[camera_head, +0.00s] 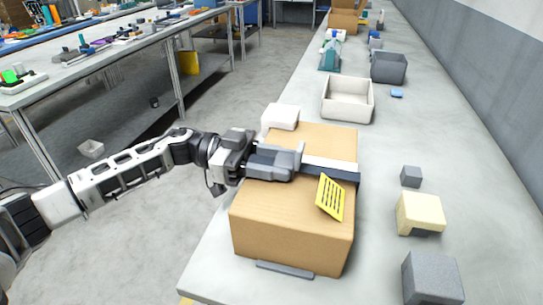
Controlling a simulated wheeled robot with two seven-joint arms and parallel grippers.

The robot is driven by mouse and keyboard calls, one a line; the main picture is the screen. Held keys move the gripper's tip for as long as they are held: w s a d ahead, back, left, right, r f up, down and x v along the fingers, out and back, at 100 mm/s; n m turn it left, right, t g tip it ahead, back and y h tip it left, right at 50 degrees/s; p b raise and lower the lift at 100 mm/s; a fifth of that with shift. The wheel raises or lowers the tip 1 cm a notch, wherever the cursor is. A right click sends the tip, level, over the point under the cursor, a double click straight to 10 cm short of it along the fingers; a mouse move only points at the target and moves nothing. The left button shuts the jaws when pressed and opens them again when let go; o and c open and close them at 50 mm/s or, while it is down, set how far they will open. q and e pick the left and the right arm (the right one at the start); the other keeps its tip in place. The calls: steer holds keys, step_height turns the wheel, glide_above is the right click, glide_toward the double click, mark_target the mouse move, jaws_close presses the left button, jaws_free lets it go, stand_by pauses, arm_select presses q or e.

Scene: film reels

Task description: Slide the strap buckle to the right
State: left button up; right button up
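A brown cardboard box (290,228) sits on the long grey table. A dark strap (335,175) crosses its top from left to right, with a white band (330,163) just behind it. A yellow tag with dark lines (330,197) is by the strap's right part and leans over the box top. My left gripper (286,160) reaches in from the left, low over the box top, and covers the strap's left part. I cannot make out a separate buckle; it may be hidden at the fingers. Whether the fingers are open or shut is unclear. My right gripper is out of view.
A white block (280,116) is behind the box at left. A pale open tray (347,99) and a grey bin (388,67) stand farther back. A small grey cube (411,176), a cream block (420,212) and a dark grey block (432,279) are at right.

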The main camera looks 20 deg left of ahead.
arm_select(q)
steer(key=o, duration=0.4)
steer(key=shift+d, duration=0.15)
steer(key=shift+c, duration=0.2)
steer(key=shift+a, duration=0.2)
steer(key=s+a+b, duration=0.2)
steer(key=a+b, duration=0.1)
steer(key=a, duration=1.2)
steer(key=shift+s+a, duration=0.25)
steer(key=shift+s, duration=0.15)
